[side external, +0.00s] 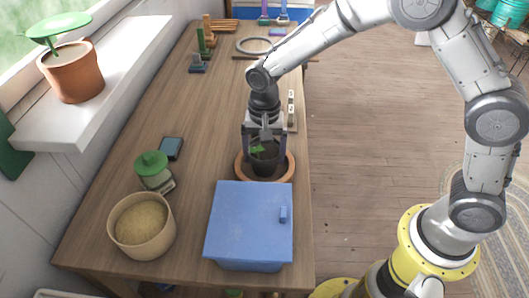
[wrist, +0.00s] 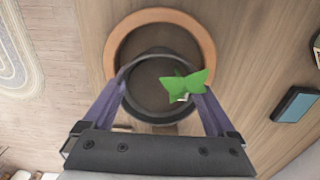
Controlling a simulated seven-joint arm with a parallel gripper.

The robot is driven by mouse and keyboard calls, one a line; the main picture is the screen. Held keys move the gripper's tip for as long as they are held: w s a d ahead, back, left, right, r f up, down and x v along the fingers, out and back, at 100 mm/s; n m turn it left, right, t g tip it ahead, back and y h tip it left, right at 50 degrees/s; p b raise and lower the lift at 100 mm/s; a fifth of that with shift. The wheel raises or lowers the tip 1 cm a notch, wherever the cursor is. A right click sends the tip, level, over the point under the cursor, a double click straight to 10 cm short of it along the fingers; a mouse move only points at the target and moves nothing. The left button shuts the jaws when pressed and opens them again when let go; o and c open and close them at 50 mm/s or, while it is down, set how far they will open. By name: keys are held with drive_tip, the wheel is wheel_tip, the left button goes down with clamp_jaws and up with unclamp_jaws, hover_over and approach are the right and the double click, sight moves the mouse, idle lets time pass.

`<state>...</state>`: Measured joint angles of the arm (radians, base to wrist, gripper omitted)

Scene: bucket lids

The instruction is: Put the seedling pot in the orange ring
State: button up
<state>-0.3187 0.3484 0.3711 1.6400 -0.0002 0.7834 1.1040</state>
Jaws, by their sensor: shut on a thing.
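The seedling pot (side external: 264,163) is a small dark pot with a green leafy sprout. It is upright between the fingers of my gripper (side external: 265,150), which is shut on it. The orange ring (side external: 286,176) lies flat on the wooden table behind the blue box. In the wrist view the dark pot (wrist: 135,109) appears over the ring (wrist: 160,17), overlapping its lower part, with the ring's far arc clear. I cannot tell whether the pot's base touches the table inside the ring. The purple fingers (wrist: 160,108) hold the pot's sides.
A blue lidded box (side external: 245,218) stands close in front of the ring. A grey ring (side external: 254,44) lies far back. The table's middle left is clear.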

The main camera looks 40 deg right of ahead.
sight(265, 157)
drive_tip(key=o, duration=1.2)
drive_tip(key=shift+f, duration=0.1)
wheel_tip(265, 157, up, 12)
drive_tip(key=shift+r, duration=0.2)
drive_tip(key=s+d+r+n+t, duration=0.2)
drive_tip(key=s+d+r, duration=0.2)
drive_tip(key=s+d, duration=0.15)
drive_tip(key=s+d+r+n+t, duration=0.1)
drive_tip(key=s+d+r+n, duration=0.25)
drive_tip(key=s, duration=0.35)
drive_tip(key=s+d+f+n+t, duration=0.1)
drive_tip(key=s+d+n+t, duration=0.1)
drive_tip(key=s, duration=1)
drive_tip(key=shift+d+f+n+t, duration=0.15)
drive_tip(key=shift+d+n+t, duration=0.15)
drive_tip(key=shift+d+n, duration=0.7)
